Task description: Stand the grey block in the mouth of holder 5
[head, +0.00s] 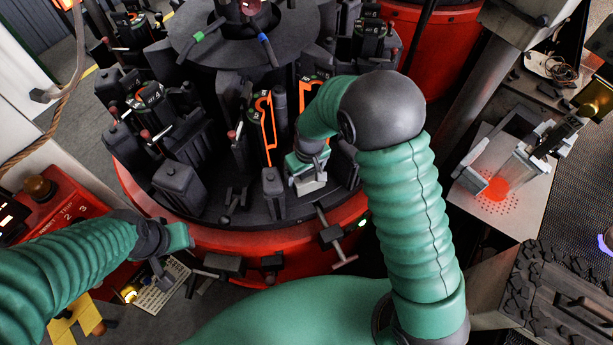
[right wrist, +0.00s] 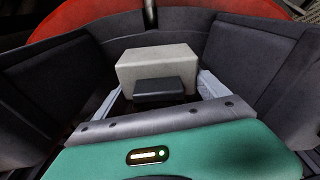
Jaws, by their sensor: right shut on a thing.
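The grey block (head: 311,187) shows pale under my right gripper (head: 307,176) in the head view, at the front of the dark rotary mould machine. In the right wrist view the block (right wrist: 158,62) sits between the fingers of my right gripper (right wrist: 160,88), which is shut on it. Dark walls of a holder (right wrist: 245,62) stand left, right and behind the block. I cannot tell whether the block touches the holder floor. I cannot read the holder's number.
The red machine rim (head: 290,250) carries clamps and a T-handle (head: 335,240). Dark upright moulds (head: 180,185) and orange-edged plates (head: 265,118) crowd the holder. A perforated metal table (head: 505,205) with a glowing red patch stands right. A red numbered box (head: 60,205) stands left.

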